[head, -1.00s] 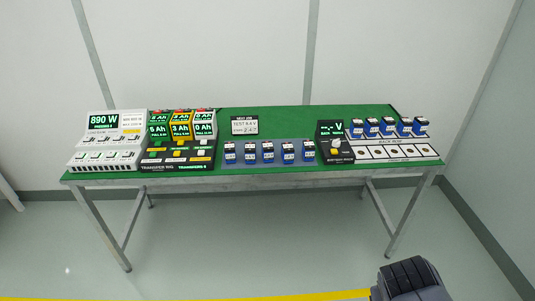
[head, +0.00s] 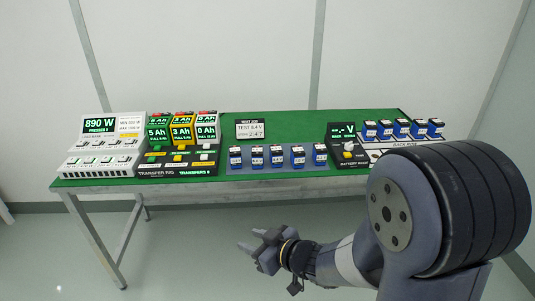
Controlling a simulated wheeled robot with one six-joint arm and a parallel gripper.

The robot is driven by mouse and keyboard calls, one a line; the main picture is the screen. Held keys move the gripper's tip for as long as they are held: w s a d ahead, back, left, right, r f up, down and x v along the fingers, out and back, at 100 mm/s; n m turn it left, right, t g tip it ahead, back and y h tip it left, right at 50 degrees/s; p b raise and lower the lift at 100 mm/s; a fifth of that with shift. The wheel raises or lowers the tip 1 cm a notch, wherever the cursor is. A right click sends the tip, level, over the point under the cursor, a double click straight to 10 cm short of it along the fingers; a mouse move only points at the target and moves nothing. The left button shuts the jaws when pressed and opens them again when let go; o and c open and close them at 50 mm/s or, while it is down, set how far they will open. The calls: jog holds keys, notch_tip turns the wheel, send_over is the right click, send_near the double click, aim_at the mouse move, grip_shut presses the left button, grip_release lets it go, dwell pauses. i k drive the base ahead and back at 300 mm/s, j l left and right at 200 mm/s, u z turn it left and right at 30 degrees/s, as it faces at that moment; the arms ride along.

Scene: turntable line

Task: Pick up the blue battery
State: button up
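Several blue batteries with dark tops stand in a row on a grey-blue tray (head: 287,166) at the front middle of the bench; one is the middle battery (head: 277,158). More blue batteries stand in a row on the rack at the right, such as the leftmost rack battery (head: 369,131). No single one is marked out from the others. My gripper (head: 246,240) is in front of the bench and appears below the tray in the picture. Its fingers point left, stand apart and hold nothing.
The green-topped bench (head: 90,183) also holds a white load bank (head: 103,150), a black transfer rig (head: 177,170), a job sign (head: 250,130) and a voltage tester (head: 347,150). My arm hides the bench's right front and part of the rack.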

aim_at(276, 152)
jog(key=i+j+z, duration=0.15)
jog(key=j, duration=0.15)
jog(key=i+j+z, duration=0.1)
jog(key=j, duration=0.25)
jog(key=i+j+z, duration=0.15)
jog(key=j, duration=0.2)
jog(key=i+j+z, duration=0.15)
jog(key=j, duration=0.2)
jog(key=i+j+z, duration=0.2)
jog(key=z, duration=0.2)
jog(key=i+j+z, duration=0.15)
jog(key=z, duration=0.3)
jog(key=j, duration=0.1)
